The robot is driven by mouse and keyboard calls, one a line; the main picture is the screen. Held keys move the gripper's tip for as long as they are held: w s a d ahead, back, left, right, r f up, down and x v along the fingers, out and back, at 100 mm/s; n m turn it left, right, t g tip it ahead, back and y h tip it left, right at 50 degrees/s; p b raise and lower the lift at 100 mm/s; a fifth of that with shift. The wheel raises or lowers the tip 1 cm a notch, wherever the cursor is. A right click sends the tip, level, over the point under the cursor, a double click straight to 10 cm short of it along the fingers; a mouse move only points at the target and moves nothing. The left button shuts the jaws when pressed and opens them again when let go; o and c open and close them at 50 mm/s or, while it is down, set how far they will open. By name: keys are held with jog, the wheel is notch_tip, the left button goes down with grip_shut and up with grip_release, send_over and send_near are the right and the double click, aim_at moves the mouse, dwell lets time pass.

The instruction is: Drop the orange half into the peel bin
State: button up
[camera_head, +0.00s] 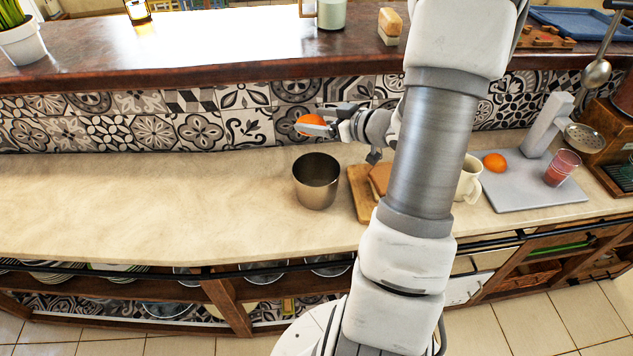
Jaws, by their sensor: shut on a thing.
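My gripper (318,130) is shut on an orange half (311,121), up in front of the tiled backsplash. The gripper points left and covers part of the fruit. The peel bin (316,184) is a dark metal, open-topped cylinder standing upright on the pale counter. In the picture the orange half shows above the bin's rim, apart from it. How far it is from the bin in depth is hard to tell. The bottom of the bin is not visible.
A wooden board (361,193) lies right of the bin, partly behind my arm. Beyond it are a cream mug (468,178) and a grey board (535,190) with another orange piece (495,162), a glass (561,168) and a press (547,125). The counter left of the bin is clear.

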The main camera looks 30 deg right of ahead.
notch_tip(320, 180, down, 6)
jog(key=s+d+b, duration=0.1)
jog(key=s+b, duration=0.1)
jog(key=b, duration=0.3)
jog(key=shift+s+d+f+y+b, duration=0.15)
jog(key=shift+s+f+y+b, duration=0.15)
jog(key=shift+b, duration=0.1)
jog(key=shift+r, duration=0.1)
jog(key=o, duration=1.2)
jog(key=shift+o, duration=0.2)
jog(key=shift+s, duration=0.1)
jog(key=p+v, duration=0.1)
jog(key=v, duration=1.6)
jog(key=shift+r, duration=0.15)
jog(key=shift+d, duration=0.1)
